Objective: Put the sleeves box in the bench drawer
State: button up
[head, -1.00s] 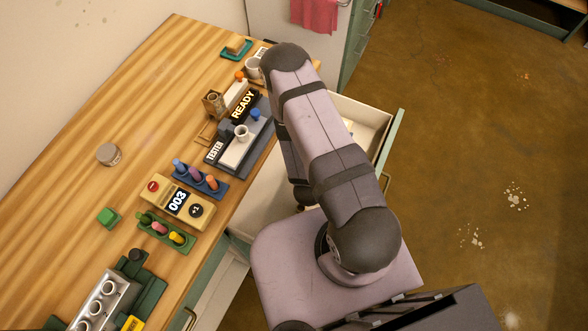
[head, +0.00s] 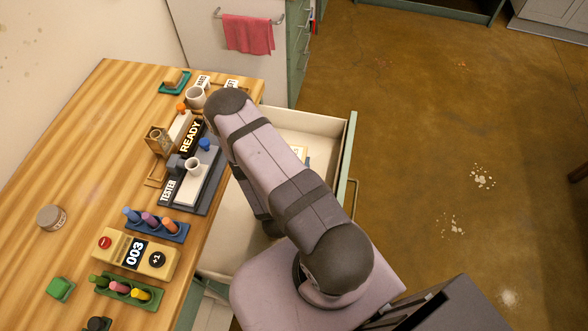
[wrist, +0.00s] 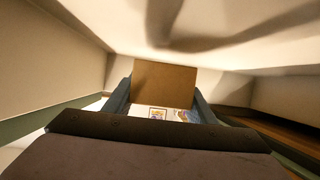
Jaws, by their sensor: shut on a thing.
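In the wrist view my gripper (wrist: 162,108) is shut on the sleeves box (wrist: 165,82), a box with a plain brown face and a white printed face. The box is between the two fingers, inside or just above the open bench drawer (wrist: 55,55). I cannot tell whether it touches the drawer floor. In the head view the drawer (head: 330,128) stands pulled out from the bench, with cream inner walls. My arm hides much of it and the gripper itself. A small part of something white and yellowish (head: 299,152) shows in the drawer beside my arm.
The wooden bench top (head: 90,130) holds a tester (head: 193,185), a READY sign (head: 190,136), a 003 counter (head: 136,253), a blue rack (head: 160,229) and a green rack (head: 125,291). A red towel (head: 247,34) hangs behind. The floor at right is clear.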

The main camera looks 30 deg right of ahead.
jog(key=shift+f+b, duration=1.2)
jog(key=shift+f, duration=0.45)
jog(key=shift+f, duration=0.2)
jog(key=o, duration=1.2)
